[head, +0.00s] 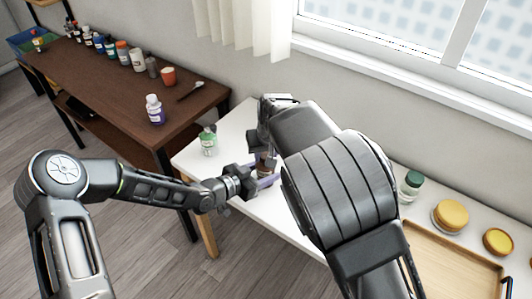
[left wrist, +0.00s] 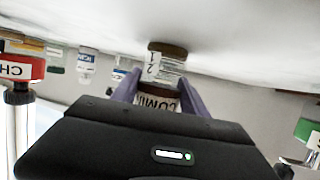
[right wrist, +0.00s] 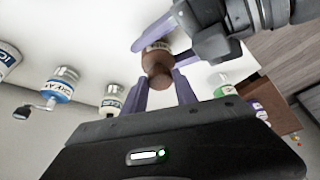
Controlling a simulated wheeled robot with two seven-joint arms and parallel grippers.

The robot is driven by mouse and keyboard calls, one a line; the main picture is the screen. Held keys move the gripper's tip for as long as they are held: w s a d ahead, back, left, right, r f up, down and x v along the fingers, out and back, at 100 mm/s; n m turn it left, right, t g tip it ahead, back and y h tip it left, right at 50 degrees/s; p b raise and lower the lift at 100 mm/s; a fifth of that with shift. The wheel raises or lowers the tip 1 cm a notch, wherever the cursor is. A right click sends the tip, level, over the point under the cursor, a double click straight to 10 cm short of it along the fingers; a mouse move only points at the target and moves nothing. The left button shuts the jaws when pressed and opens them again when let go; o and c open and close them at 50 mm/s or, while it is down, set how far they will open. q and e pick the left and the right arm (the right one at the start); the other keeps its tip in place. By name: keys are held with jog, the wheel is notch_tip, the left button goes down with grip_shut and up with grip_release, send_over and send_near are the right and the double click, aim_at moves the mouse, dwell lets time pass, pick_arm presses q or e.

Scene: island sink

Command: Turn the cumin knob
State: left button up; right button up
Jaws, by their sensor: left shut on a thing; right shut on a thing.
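The cumin jar (head: 265,168) is upright over the white table, partly hidden by my right arm in the head view. Its label shows in the left wrist view (left wrist: 158,101). My left gripper (head: 267,181) reaches in from the left, its purple fingers shut on the jar body. The brown round cumin knob (right wrist: 157,66) shows in the right wrist view. My right gripper (right wrist: 160,76) has its fingers on either side of the knob, shut on it. In the head view my right fingers are mostly hidden.
A green-labelled jar (head: 208,142) stands on the left of the white table (head: 189,160). A green-lidded jar (head: 411,184), yellow-lidded jars (head: 450,216) and a wooden tray (head: 450,265) lie right. A brown desk (head: 105,85) with several bottles is behind left.

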grip_shut()
jog(key=m+h, duration=0.1)
jog(key=m, duration=0.1)
jog(key=m+h, duration=0.1)
jog(key=m, duration=0.2)
jog(key=shift+a+m, duration=0.2)
jog(key=shift+m, duration=0.1)
jog(key=o, duration=0.6)
grip_release()
jog(key=shift+o, duration=0.2)
jog(key=v, duration=1.2)
